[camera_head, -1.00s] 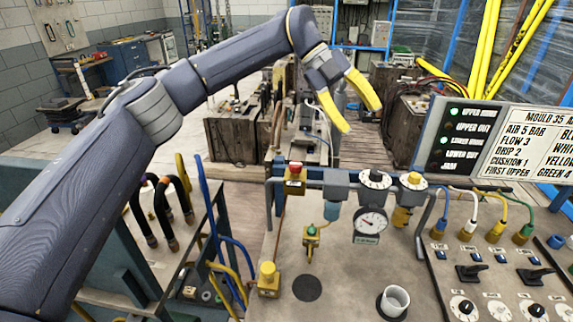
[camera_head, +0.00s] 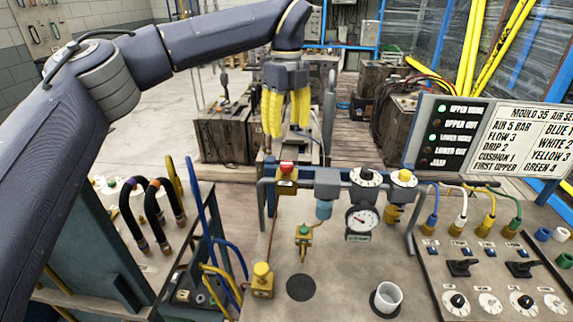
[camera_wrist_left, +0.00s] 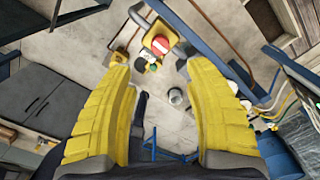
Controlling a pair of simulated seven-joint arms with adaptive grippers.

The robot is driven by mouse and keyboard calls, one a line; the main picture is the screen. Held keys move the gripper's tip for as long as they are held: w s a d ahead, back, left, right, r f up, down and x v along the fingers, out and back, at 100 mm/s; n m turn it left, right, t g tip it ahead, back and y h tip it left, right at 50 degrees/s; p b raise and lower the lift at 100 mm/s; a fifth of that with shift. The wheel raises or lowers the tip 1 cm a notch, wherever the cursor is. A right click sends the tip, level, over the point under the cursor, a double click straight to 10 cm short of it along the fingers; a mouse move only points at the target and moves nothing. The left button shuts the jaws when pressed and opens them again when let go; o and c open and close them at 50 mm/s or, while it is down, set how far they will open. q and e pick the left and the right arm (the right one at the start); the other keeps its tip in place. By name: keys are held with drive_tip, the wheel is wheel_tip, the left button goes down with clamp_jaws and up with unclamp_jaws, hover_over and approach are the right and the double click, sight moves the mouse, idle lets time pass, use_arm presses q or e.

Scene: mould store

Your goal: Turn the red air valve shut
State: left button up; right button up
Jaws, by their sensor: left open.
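The red air valve (camera_head: 287,168) is a small red knob on a yellow block, at the left end of the grey air pipe along the back of the bench. It also shows in the left wrist view (camera_wrist_left: 160,45), red with a pale bar, on a yellow body. My left gripper (camera_head: 286,130) has yellow fingers that point down above and behind the valve in the head view. In the left wrist view the open fingers (camera_wrist_left: 160,70) are apart with nothing between them, and the valve shows just beyond the tips. My right gripper is in neither view.
A pressure gauge (camera_head: 362,219) and a black dial (camera_head: 367,178) sit to the valve's right. A yellow knob (camera_head: 404,177) is farther right. A yellow push-button block (camera_head: 262,280) and a white cup (camera_head: 388,298) stand on the bench. Blue hoses hang at left.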

sight(287, 163)
use_arm(q)
wheel_tip(287, 163, down, 12)
drive_tip(key=shift+r, duration=0.25)
idle(0.3)
clamp_jaws()
idle(0.4)
